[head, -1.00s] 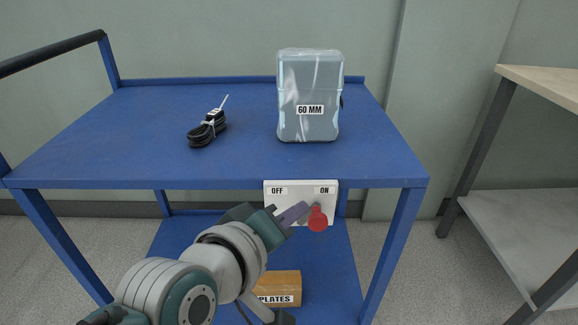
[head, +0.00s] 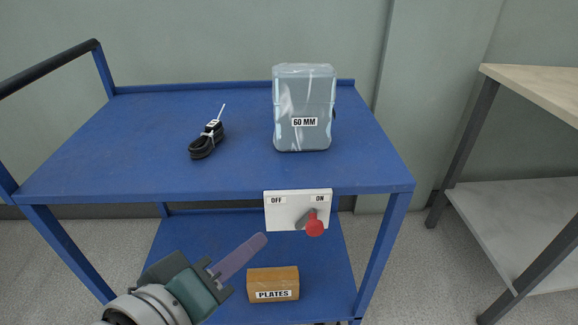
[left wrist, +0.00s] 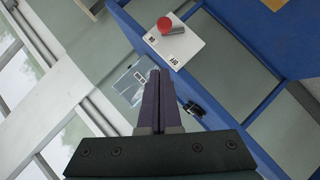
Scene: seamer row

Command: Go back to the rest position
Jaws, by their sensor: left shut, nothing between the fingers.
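My left gripper (head: 261,240) is shut and empty, in front of the blue cart's lower half. Its purple fingers point up and right, below and left of the switch plate (head: 283,222). The fingers also show shut in the left wrist view (left wrist: 158,76). The white switch plate hangs at the cart's front edge, marked OFF at left and ON at right. Its red knob (head: 314,228) sits on a grey lever on the ON side, apart from my fingers. The knob also shows in the left wrist view (left wrist: 164,24). My right gripper is not in view.
On the blue cart (head: 120,160) stand a clear case (head: 304,95) labelled 60 MM and a coiled black cable (head: 205,143). A PLATES box (head: 273,278) sits on the lower shelf. A bench (head: 535,85) stands at right. Floor between cart and bench is clear.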

